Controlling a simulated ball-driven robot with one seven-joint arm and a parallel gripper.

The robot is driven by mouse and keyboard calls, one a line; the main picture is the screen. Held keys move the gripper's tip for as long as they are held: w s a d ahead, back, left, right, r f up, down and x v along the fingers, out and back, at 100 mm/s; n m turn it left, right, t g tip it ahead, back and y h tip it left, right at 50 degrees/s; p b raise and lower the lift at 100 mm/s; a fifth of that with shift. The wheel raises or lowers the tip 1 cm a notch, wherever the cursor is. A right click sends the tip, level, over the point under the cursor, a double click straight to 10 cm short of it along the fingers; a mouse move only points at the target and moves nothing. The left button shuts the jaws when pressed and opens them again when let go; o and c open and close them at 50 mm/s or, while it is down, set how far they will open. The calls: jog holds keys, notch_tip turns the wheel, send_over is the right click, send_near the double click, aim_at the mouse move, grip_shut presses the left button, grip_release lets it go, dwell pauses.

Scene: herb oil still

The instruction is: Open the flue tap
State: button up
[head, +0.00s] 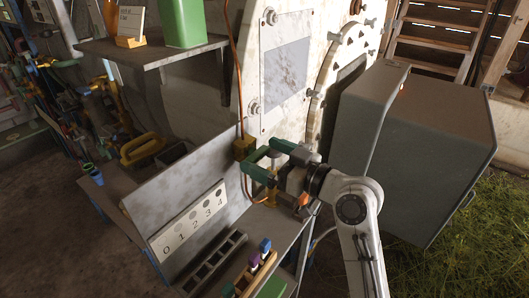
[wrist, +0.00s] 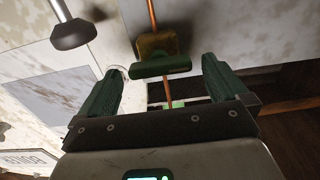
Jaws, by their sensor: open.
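The flue tap (wrist: 155,45) is a brass-coloured block on a thin copper pipe, with a dark green bar handle (wrist: 160,67) lying across it in the wrist view. Nothing is held. The depth gap is hard to judge.
Below is a shelf with a numbered board (head: 190,221), a slotted dark rack (head: 215,263) and small coloured-top bottles (head: 264,246). A large grey box (head: 425,150) stands at right. A shelf (head: 150,50) with a green container (head: 185,22) is at upper left.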

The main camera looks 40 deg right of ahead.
jog(key=shift+w+a, duration=0.15)
jog(key=shift+w, duration=0.2)
jog(key=shift+c, duration=0.2)
jog(key=c, duration=1)
